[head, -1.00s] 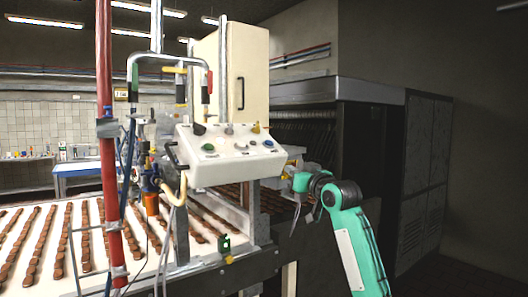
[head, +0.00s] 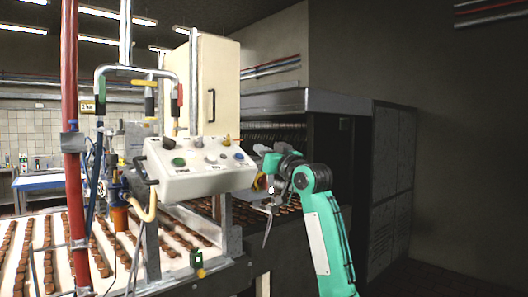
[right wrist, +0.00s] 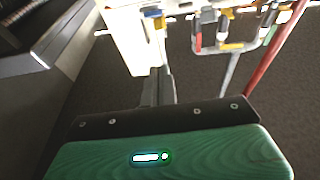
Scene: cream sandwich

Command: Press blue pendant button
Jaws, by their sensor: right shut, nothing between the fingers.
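The pendant is a white control box (head: 190,184) hanging left of centre in the head view. Its sloped top carries a blue button (head: 239,156) at the right end, a green button (head: 178,162), pale knobs (head: 211,158) and a yellow part. My right gripper (head: 270,193) is just right of the box in the picture, lower than the blue button and apart from it. It is small and partly hidden by my teal arm; it is shut and empty. My left gripper is not in view.
A red pipe (head: 70,120) stands at the left. A conveyor (head: 60,262) with rows of brown biscuits runs below the pendant. A dark machine (head: 340,150) stands behind my right arm. The pendant's grey frame (head: 128,72) also shows in the right wrist view (right wrist: 220,46).

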